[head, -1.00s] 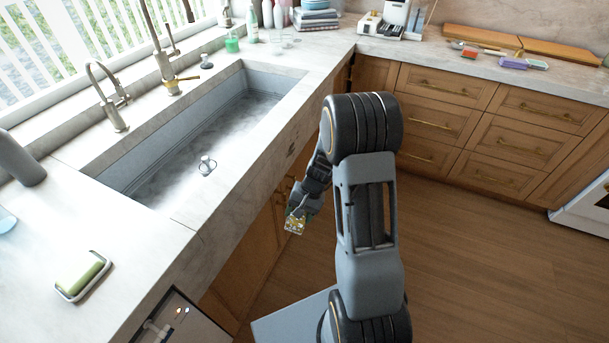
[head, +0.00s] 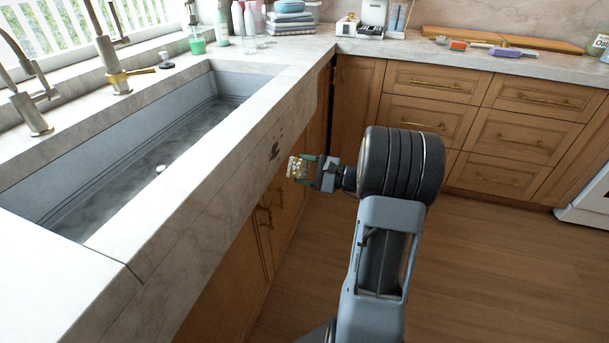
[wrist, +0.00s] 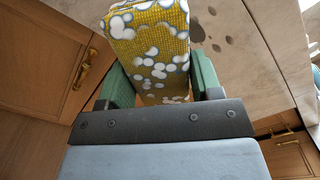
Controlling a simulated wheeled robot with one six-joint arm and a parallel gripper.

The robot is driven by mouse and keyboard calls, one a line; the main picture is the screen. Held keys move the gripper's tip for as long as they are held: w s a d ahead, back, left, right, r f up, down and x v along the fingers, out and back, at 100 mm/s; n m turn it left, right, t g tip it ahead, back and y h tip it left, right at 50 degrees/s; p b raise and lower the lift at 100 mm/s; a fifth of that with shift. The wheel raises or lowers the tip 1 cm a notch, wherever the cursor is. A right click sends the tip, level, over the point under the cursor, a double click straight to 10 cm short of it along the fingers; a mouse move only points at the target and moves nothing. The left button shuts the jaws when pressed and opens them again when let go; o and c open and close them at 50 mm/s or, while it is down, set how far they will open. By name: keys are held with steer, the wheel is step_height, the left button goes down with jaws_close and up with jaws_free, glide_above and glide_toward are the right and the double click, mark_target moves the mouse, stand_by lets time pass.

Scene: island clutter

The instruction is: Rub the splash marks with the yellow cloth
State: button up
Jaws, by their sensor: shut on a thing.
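The splash marks (head: 275,150) are dark spots on the pale stone front face of the sink counter, near its far end. They also show in the wrist view (wrist: 222,22), just right of the cloth. The yellow cloth (head: 295,167) has white dots and looks like a folded pad; it fills the top middle of the wrist view (wrist: 150,50). My gripper (head: 305,170) is shut on the cloth, with a green finger on each side of it. The cloth is close to the counter front, a little below and right of the marks. I cannot tell whether it touches the stone.
The sink basin (head: 130,160) lies behind the counter front. Wooden cabinet doors (head: 235,265) are below it. Wooden drawers (head: 430,120) stand at the back right. Bottles and folded towels (head: 290,20) are on the far counter. The wooden floor (head: 480,270) at right is clear.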

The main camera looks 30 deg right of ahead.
mark_target(269, 162)
steer(key=shift+x, duration=2.8)
steer(key=shift+x, duration=0.95)
steer(key=shift+s, duration=0.1)
steer(key=shift+w+d, duration=1.15)
steer(key=shift+d, duration=0.2)
steer(key=shift+w+d+b, duration=0.3)
steer(key=shift+w+d, duration=2.35)
steer(key=shift+s+a+b, duration=0.95)
steer(key=shift+s+a, duration=1.7)
steer(key=shift+s+a+b, duration=0.35)
steer(key=shift+s+a, duration=0.8)
steer(key=shift+a, duration=0.3)
